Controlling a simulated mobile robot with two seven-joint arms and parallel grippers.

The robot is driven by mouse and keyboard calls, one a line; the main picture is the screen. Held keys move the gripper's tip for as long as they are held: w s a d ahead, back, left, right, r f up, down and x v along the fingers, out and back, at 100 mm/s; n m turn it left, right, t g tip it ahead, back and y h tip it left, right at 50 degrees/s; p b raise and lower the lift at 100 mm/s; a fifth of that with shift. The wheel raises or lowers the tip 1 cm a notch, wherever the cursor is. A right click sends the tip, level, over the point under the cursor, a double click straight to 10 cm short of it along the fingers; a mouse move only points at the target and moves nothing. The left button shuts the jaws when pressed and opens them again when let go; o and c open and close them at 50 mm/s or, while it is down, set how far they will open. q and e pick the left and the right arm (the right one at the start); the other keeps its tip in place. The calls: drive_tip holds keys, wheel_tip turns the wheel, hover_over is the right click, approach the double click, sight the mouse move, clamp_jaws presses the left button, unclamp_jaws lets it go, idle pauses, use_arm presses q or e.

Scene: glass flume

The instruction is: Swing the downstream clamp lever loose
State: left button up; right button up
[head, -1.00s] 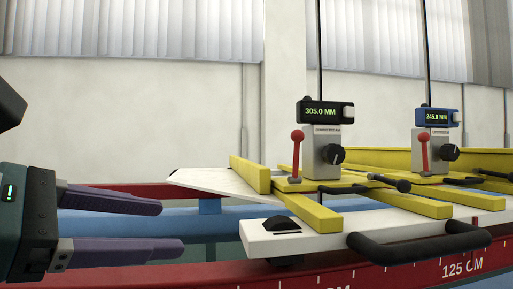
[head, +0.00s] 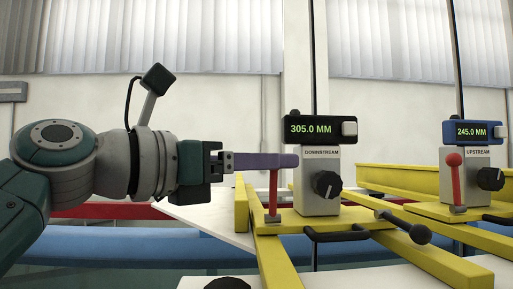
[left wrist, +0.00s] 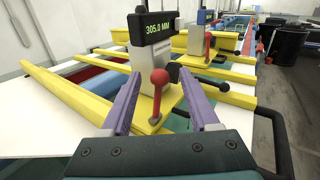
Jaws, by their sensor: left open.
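The downstream gauge (head: 320,170) is a grey post marked DOWNSTREAM, with a black display reading 305.0 MM and a black knob. Its red clamp lever (head: 273,195) stands about upright on the yellow carriage plate, left of the post. My left gripper (head: 291,160) is level with the lever's top, its purple finger hiding the ball end. In the left wrist view the red ball (left wrist: 159,77) and stem lie between the two spread purple fingers. The gripper is open; whether a finger touches the lever I cannot tell. My right gripper is out of view.
The upstream gauge (head: 474,168), with its own red lever (head: 454,180) and a 245.0 MM display, stands to the right. A black-knobbed handle (head: 405,228) juts out in front of the downstream post. Yellow rails (head: 441,262) cross the white board around the carriage.

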use_arm(q)
drive_tip(key=shift+x, duration=1)
clamp_jaws()
idle(0.8)
